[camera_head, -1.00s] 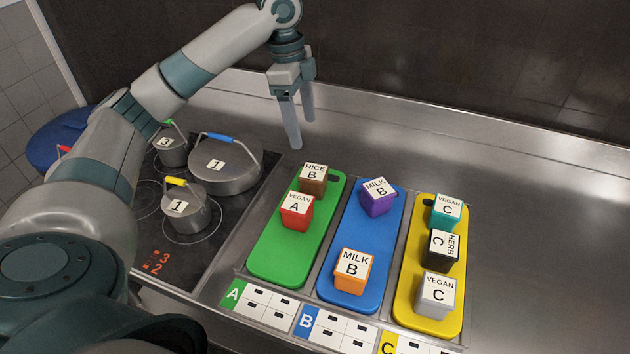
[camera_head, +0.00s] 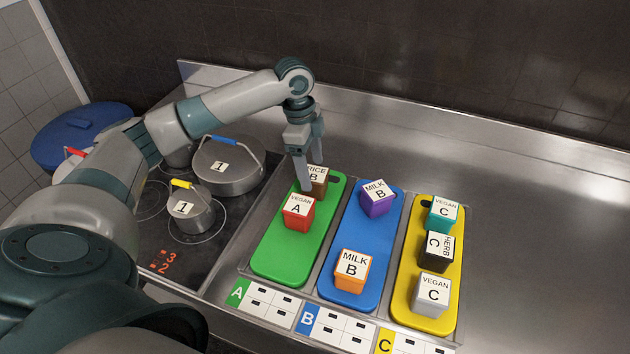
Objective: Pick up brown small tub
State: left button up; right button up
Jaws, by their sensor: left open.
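The brown small tub (camera_head: 318,189) has a white lid marked RICE B. It stands at the far end of the green board (camera_head: 283,258), behind a red tub (camera_head: 298,216) marked VEGAN A. My left gripper (camera_head: 312,178) points down at the brown tub with its fingers apart. One finger covers the tub's left part and the other appears behind it. I cannot tell whether the fingers touch the tub. My right gripper does not show.
A blue board (camera_head: 355,230) holds purple and orange tubs. Lidded pots (camera_head: 228,165) stand on the stove at left. The steel counter (camera_head: 530,240) is clear at right.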

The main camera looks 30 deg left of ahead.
aim_at(313, 173)
pick_arm(q)
jog(key=shift+d+f+p, duration=0.15)
jog(key=shift+f+p, duration=0.2)
jog(key=shift+p, duration=0.15)
jog(key=f, duration=0.1)
jog(key=f+p, duration=0.1)
jog(key=f, duration=0.2)
jog(key=shift+w+d+p, duration=0.1)
jog(key=shift+d+p, duration=0.2)
jog(key=shift+p, duration=0.1)
jog(key=shift+f, duration=0.2)
jog(key=c, duration=1.3)
